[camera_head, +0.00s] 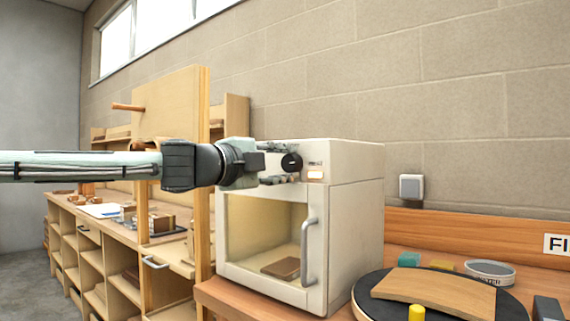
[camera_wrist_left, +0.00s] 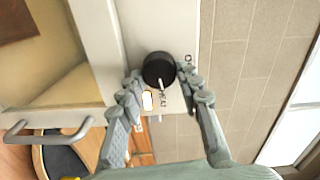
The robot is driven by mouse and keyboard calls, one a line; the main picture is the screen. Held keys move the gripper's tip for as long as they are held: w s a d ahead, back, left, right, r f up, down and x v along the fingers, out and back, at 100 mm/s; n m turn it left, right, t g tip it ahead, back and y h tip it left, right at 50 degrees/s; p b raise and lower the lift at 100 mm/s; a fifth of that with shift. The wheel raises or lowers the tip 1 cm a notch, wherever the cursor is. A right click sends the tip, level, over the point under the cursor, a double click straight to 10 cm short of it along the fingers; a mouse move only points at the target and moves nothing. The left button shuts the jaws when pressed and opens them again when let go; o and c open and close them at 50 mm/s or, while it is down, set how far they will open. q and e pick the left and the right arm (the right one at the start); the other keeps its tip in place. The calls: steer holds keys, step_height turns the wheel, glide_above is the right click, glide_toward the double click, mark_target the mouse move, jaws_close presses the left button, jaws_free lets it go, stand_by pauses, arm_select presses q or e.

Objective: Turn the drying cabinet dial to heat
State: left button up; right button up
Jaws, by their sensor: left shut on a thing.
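The drying cabinet (camera_head: 345,200) is a cream box with a glass door, standing on the wooden bench. Its black round dial (camera_head: 291,162) is on the upper front panel, left of a small lit display (camera_head: 315,174). My left gripper (camera_head: 280,167) reaches in from the left and is at the dial. In the left wrist view the dial (camera_wrist_left: 158,69) sits between the fingertips of my left gripper (camera_wrist_left: 163,78), which is shut on it. My right gripper is not in view.
The cabinet door is shut, with a vertical handle (camera_head: 309,252) below the dial. A black round plate (camera_head: 510,306) with a curved wood piece (camera_head: 434,293) is at front right. Shelving (camera_head: 95,265) and a tall wooden panel (camera_head: 172,95) stand to the left.

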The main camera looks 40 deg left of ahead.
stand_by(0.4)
arm_select(q)
steer(key=o, duration=1.2)
steer(key=shift+c, duration=0.2)
steer(key=s, duration=0.8)
steer(key=shift+a, duration=0.3)
